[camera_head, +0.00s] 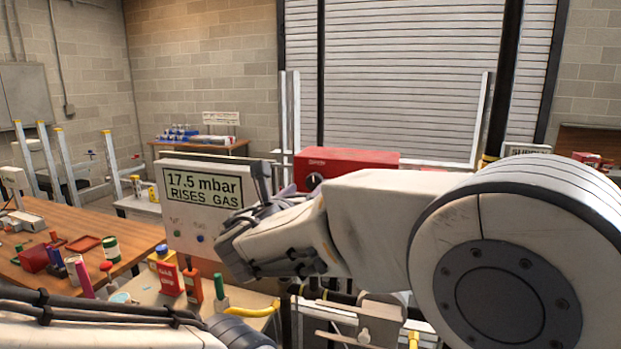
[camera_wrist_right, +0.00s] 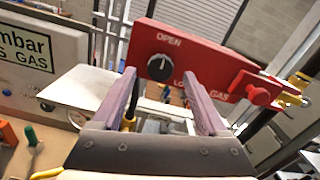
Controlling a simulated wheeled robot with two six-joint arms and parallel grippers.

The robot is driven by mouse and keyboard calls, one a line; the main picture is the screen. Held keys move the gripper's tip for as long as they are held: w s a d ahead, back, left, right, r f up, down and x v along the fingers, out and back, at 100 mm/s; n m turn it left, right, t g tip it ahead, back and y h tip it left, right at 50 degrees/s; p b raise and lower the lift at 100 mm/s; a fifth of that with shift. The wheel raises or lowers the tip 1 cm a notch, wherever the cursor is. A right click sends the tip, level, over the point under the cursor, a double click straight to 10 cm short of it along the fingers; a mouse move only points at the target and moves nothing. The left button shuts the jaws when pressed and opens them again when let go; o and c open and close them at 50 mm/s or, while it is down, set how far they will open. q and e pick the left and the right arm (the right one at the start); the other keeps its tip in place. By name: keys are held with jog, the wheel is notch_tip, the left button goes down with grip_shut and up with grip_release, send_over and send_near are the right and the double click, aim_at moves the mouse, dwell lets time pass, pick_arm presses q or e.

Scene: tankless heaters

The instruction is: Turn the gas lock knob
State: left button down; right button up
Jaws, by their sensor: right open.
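A red gas panel (camera_wrist_right: 215,65) carries a black round knob (camera_wrist_right: 159,67) with a white mark, below the word OPEN; the lettering under it is partly hidden by my gripper. In the head view the panel (camera_head: 350,160) stands behind my right forearm, and the knob (camera_head: 314,181) shows at its left end. My right gripper (camera_wrist_right: 160,76) is open and empty, with its two fingers pointing toward the panel. In the wrist view the knob appears between and just beyond the fingertips; contact is not visible. My left gripper is out of view.
A red knob (camera_wrist_right: 261,94) sticks out at the panel's right end. A white sign board (camera_head: 203,190) reading 17.5 mbar stands left of my right gripper.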

aim_at(315, 182)
jog(key=shift+p+x, duration=0.35)
jog(key=shift+x, duration=1.1)
grip_shut()
jog(key=shift+f+m+b, duration=0.2)
jog(key=shift+m+b, duration=0.2)
jog(key=shift+b, duration=0.5)
jog(key=m+b, duration=1.1)
jog(key=b, duration=0.4)
jog(key=shift+d+f+b, duration=0.1)
jog(key=shift+f+b, duration=0.05)
jog(key=shift+b, duration=0.25)
jog(key=shift+m+b, duration=1.8)
jog(key=shift+m, duration=0.4)
jog(key=shift+s, duration=0.1)
grip_release()
